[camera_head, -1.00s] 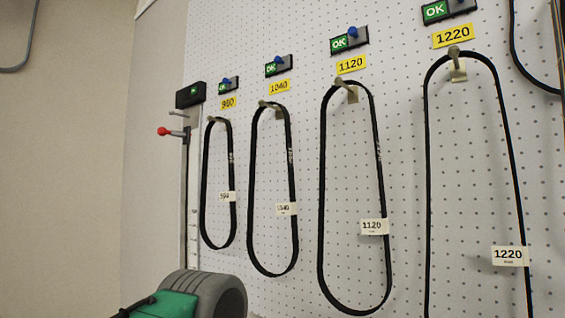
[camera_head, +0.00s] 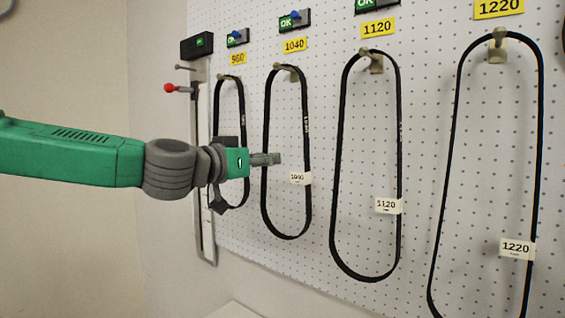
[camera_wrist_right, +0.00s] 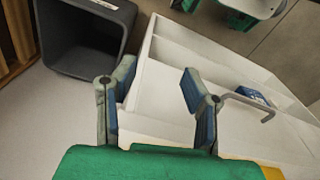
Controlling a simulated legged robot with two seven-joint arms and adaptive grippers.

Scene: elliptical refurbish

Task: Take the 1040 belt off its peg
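The 1040 belt (camera_head: 306,130) is a black loop hanging on its peg (camera_head: 278,66), under a yellow 1040 sign (camera_head: 295,45). A white 1040 tag (camera_head: 298,178) sits on its right strand. My left gripper (camera_head: 268,159) reaches in from the left, its fingers overlapping the belt's left strand in the picture. Whether they touch it, and whether they are open or shut, I cannot tell. My right gripper (camera_wrist_right: 152,105) is open and empty in the right wrist view.
The 960 belt (camera_head: 242,115) hangs left, partly behind my left gripper. The 1120 belt (camera_head: 400,150) and 1220 belt (camera_head: 541,130) hang right. A red-knobbed rail (camera_head: 199,225) stands left. Under my right gripper are a dark bin (camera_wrist_right: 75,65) and a white divided tray (camera_wrist_right: 160,75).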

